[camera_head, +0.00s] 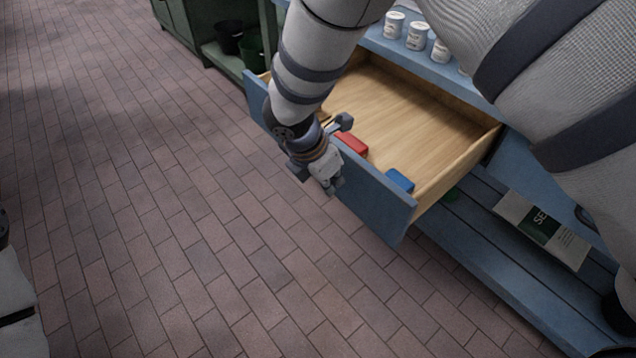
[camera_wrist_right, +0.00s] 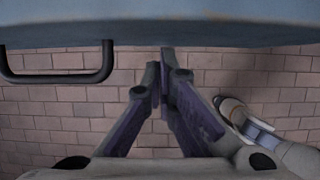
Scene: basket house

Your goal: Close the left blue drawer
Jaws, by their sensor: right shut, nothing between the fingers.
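The left blue drawer (camera_head: 378,206) is pulled far out of the blue workbench in the head view, showing its pale wooden inside. A red block (camera_head: 351,143) and a blue block (camera_head: 399,180) lie inside along the front panel. My right gripper (camera_head: 331,186) is shut and empty, outside the drawer by its front panel. In the right wrist view my right gripper (camera_wrist_right: 158,72) points at the blue front panel (camera_wrist_right: 200,32), and the dark bar handle (camera_wrist_right: 60,76) is left of the fingers. I cannot tell whether the fingers touch the panel.
White jars (camera_head: 416,36) stand on the bench top behind the drawer. A seed box (camera_head: 541,231) lies on the lower shelf at right. A green cabinet (camera_head: 178,22) with dark pots stands at the back. The brick floor (camera_head: 150,190) in front of the drawer is clear.

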